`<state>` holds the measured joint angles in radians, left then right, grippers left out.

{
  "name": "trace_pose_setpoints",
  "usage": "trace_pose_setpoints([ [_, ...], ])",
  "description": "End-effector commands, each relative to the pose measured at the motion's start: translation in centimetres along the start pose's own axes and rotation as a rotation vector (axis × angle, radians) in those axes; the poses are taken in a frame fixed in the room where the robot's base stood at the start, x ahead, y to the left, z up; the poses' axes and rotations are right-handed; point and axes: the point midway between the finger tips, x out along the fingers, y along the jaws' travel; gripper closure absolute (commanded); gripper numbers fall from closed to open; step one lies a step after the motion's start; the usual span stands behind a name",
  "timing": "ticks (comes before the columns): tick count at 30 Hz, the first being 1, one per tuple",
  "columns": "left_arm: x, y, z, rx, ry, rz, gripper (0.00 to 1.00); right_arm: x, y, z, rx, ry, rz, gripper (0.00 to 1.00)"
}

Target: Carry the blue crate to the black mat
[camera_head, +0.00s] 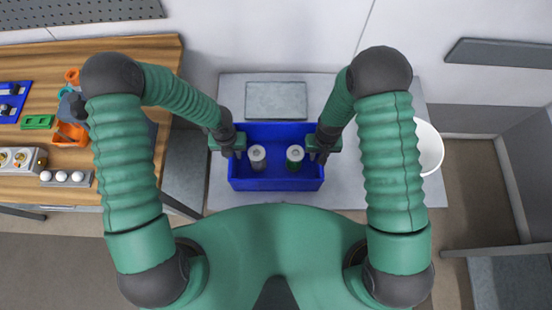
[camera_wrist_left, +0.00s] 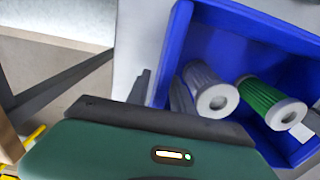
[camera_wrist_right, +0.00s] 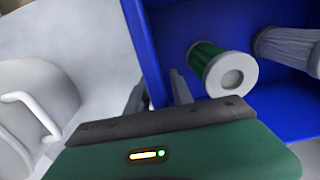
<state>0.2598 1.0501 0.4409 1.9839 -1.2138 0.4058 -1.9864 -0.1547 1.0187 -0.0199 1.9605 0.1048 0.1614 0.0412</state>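The blue crate (camera_head: 276,184) is over the light grey table, level, with a grey-topped cylinder (camera_head: 257,158) and a green cylinder (camera_head: 295,157) upright inside. I cannot tell whether its base touches the table. My left gripper (camera_head: 239,150) is at the crate's left wall; in the left wrist view its fingers (camera_wrist_left: 160,92) lie on both sides of that wall, close against it. My right gripper (camera_head: 314,152) holds the right wall the same way, its fingers (camera_wrist_right: 157,90) astride it.
The wooden table (camera_head: 160,50) at the left holds orange, green and blue parts and a tray of white balls (camera_head: 68,178). A gap separates it from the grey table (camera_head: 350,190). A light grey plate (camera_head: 276,100) lies behind the crate; a white bucket (camera_head: 430,150) stands right.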

Motion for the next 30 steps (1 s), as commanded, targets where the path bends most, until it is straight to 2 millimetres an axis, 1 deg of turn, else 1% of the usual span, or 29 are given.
trace_pose_setpoints([
  [1, -0.01, 0.0, -0.01, 0.0, 0.0, 0.0, 0.8, -0.01, 0.0, 0.01, 0.0, 0.0, 0.0, 0.8],
  [3, -0.02, 0.0, -0.02, 0.0, 0.0, 0.0, 0.89, -0.02, 0.0, 0.02, 0.0, 0.0, 0.0, 0.89],
  [6, -0.03, 0.01, -0.02, 0.0, 0.0, 0.0, 1.0, -0.03, 0.0, 0.03, 0.0, 0.0, 0.0, 1.0],
  [30, -0.07, 0.01, -0.01, 0.0, 0.0, 0.0, 1.0, -0.07, 0.0, 0.01, 0.0, 0.001, 0.0, 1.0],
])
